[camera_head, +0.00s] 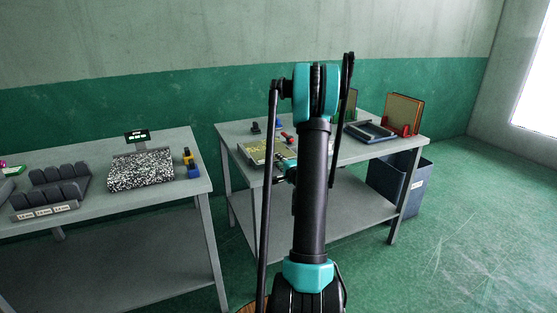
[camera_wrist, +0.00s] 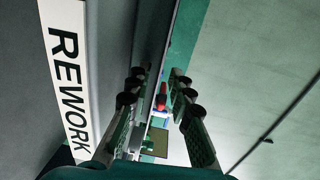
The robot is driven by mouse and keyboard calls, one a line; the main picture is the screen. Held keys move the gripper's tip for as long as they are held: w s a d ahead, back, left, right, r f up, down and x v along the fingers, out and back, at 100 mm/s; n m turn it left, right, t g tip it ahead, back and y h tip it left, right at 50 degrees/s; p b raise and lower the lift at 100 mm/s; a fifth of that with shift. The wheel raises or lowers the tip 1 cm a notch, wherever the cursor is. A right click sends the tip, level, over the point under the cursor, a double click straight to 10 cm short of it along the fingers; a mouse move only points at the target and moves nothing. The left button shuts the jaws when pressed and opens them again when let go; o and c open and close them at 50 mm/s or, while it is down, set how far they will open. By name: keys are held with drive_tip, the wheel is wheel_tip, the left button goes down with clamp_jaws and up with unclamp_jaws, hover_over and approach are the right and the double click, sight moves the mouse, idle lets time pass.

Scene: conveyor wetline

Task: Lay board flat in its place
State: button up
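Several board-like pieces are in view, and I cannot tell which is the task's board. An orange-brown panel with a dark rim (camera_head: 403,113) stands upright in a red holder at the right end of the right bench. A greenish panel (camera_head: 351,103) stands behind my arm. A yellowish flat piece (camera_head: 257,151) lies at the bench's front left. A dark blue frame (camera_head: 369,132) lies flat near the upright panel. My gripper (camera_wrist: 159,76) is open and nothing shows held; in the head view my arm mostly hides it. A small brownish panel (camera_wrist: 155,142) appears between its fingers, farther off.
A white strip reading REWORK (camera_wrist: 66,80) is close on the left in the wrist view. The right bench (camera_head: 400,147) has a blue bin (camera_head: 417,190) at its right. The left bench (camera_head: 110,212) bears a speckled slab (camera_head: 140,170) and dark racks (camera_head: 58,184). Floor at right is clear.

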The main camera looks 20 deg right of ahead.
drive_tip(key=shift+f, duration=0.25)
drive_tip(key=o, duration=0.6)
drive_tip(key=shift+c, duration=0.2)
